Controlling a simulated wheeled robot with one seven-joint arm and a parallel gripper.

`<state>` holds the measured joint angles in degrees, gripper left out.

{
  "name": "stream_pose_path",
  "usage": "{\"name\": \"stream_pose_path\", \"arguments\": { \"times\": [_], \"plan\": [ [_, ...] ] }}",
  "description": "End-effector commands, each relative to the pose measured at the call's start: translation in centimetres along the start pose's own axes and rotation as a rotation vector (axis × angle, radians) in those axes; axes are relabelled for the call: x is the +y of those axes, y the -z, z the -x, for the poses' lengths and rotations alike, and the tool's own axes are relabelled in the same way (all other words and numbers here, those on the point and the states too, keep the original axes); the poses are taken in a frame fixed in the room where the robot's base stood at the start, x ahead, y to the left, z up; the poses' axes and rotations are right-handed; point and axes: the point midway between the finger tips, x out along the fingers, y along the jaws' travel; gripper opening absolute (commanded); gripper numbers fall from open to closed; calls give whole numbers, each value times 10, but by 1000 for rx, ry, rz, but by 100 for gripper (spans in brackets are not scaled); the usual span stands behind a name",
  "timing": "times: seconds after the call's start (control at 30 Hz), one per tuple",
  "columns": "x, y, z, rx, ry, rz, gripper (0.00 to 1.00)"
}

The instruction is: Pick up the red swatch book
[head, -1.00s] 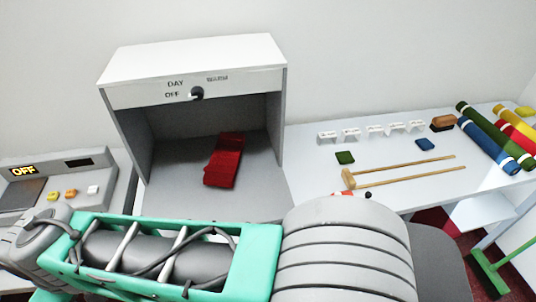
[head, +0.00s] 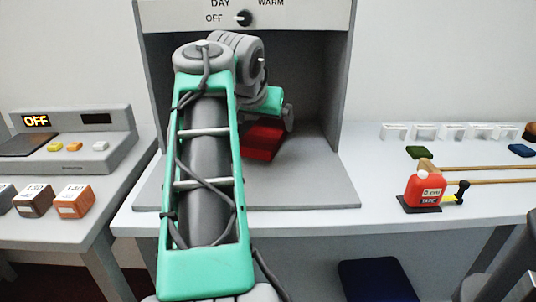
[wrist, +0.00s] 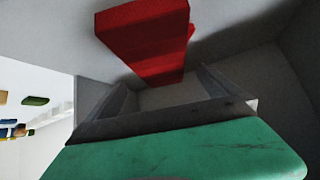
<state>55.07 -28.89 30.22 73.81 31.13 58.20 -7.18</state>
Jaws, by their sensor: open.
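The red swatch book (head: 262,142) lies on the floor of the grey light booth (head: 320,180), partly hidden behind my arm in the head view. In the wrist view the red swatch book (wrist: 150,40) shows at the top centre, just beyond the fingertips. In the head view my arm reaches into the booth and mostly hides the gripper.
The booth's side walls and top panel with a knob (head: 243,18) enclose the space around my arm. A red tape measure (head: 424,190), a green block (head: 419,152) and wooden sticks lie to the right.

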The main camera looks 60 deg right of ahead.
Motion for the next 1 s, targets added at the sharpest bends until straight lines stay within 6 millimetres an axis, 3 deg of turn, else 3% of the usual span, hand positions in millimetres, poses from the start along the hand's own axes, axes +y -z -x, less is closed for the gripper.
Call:
{"name": "stream_pose_path", "arguments": {
  "times": [0.4,0.67,1.0],
  "plan": [
    [0,0,-67,-2,1,3,100],
    [-1,2,-69,-1,3,4,99],
    [-1,2,-69,-1,3,4,71]
  ]
}}
